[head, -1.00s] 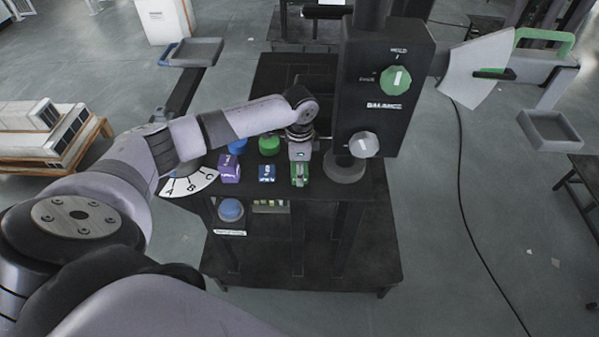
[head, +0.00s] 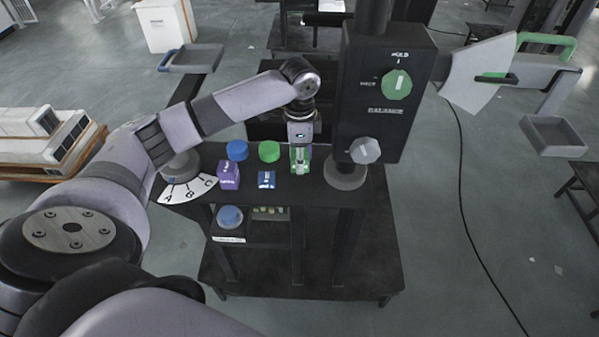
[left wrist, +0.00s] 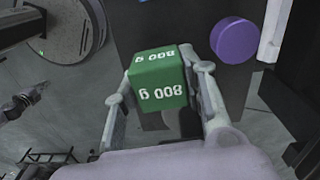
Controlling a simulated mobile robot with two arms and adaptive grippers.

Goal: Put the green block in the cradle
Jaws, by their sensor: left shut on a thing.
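The green block (left wrist: 158,78), marked 800 g, is between the two fingers of my left gripper (left wrist: 165,105) in the left wrist view. My left gripper (head: 300,158) is shut on the block, which shows small at its tip (head: 300,167) over the black bench, in front of the dark column housing's left side. Whether the block clears the bench top I cannot tell. No part is clearly marked as the cradle. Shallow grey trays stand at the far left (head: 190,60) and at the right (head: 553,136). My right gripper is not in view.
A purple block (head: 228,175) and a blue block (head: 266,180) stand on the bench left of my gripper. Behind them are blue (head: 237,150) and green (head: 269,151) round caps. The dark housing (head: 385,100) with green and grey knobs stands close on the right.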

